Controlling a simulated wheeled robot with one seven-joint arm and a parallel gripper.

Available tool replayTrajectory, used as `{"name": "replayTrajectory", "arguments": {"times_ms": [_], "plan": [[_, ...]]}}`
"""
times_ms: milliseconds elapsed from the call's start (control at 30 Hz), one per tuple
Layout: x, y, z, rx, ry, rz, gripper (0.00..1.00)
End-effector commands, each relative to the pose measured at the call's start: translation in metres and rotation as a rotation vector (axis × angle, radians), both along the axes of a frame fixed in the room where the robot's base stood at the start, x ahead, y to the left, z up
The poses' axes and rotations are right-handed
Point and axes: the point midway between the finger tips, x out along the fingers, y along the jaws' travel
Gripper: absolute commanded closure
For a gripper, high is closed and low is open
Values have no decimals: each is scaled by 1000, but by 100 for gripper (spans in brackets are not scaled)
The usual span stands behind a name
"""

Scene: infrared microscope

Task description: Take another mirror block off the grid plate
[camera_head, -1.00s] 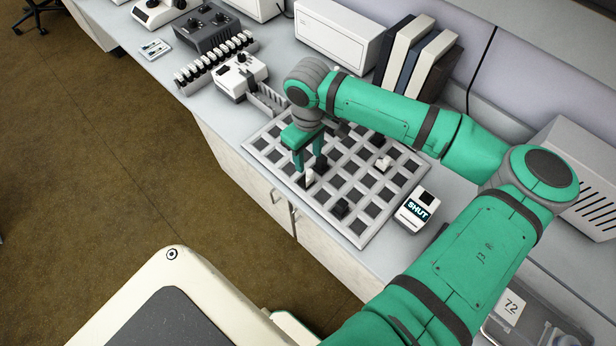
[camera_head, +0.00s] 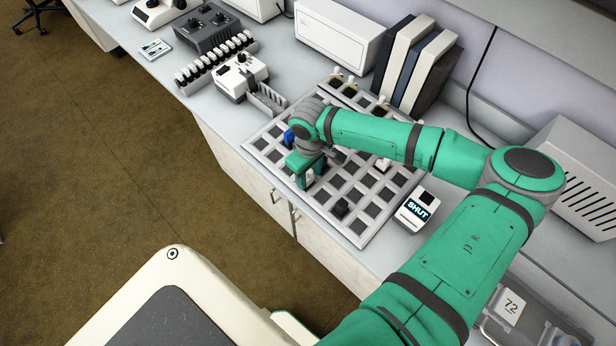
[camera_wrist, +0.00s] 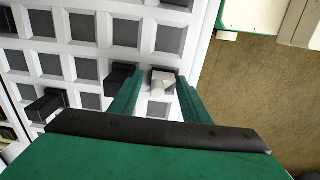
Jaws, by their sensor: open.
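The pale grid plate (camera_head: 398,208) with dark square cells lies on the bench. My gripper (camera_head: 309,182) points down over its near left part, fingers open. In the wrist view, a small white block (camera_wrist: 162,83) sits on the plate between the tips of my open gripper (camera_wrist: 158,92); contact cannot be told. A black block (camera_wrist: 120,76) stands just left of the left finger. Another black block (camera_wrist: 48,103) is further left. In the head view, a white block (camera_head: 382,165) and a black block (camera_head: 341,206) stand on the plate. My arm hides part of the plate.
A small box reading SHUT (camera_head: 418,209) stands right of the plate. A blue item (camera_head: 289,137) shows beside my wrist. Upright binders (camera_head: 420,65) stand behind. A slotted rack (camera_head: 267,97) and a row of dark-and-white pieces (camera_head: 213,62) lie to the left.

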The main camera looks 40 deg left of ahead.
Motion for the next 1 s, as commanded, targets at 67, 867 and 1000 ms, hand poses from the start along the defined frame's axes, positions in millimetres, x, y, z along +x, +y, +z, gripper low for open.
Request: {"name": "replayTrajectory", "arguments": {"times_ms": [67, 867, 1000], "plan": [[0, 0, 0, 0, 0, 0, 57], [1, 0, 19, 1, -1, -1, 97], [-10, -1, 42, 2, 0, 5, 97]]}}
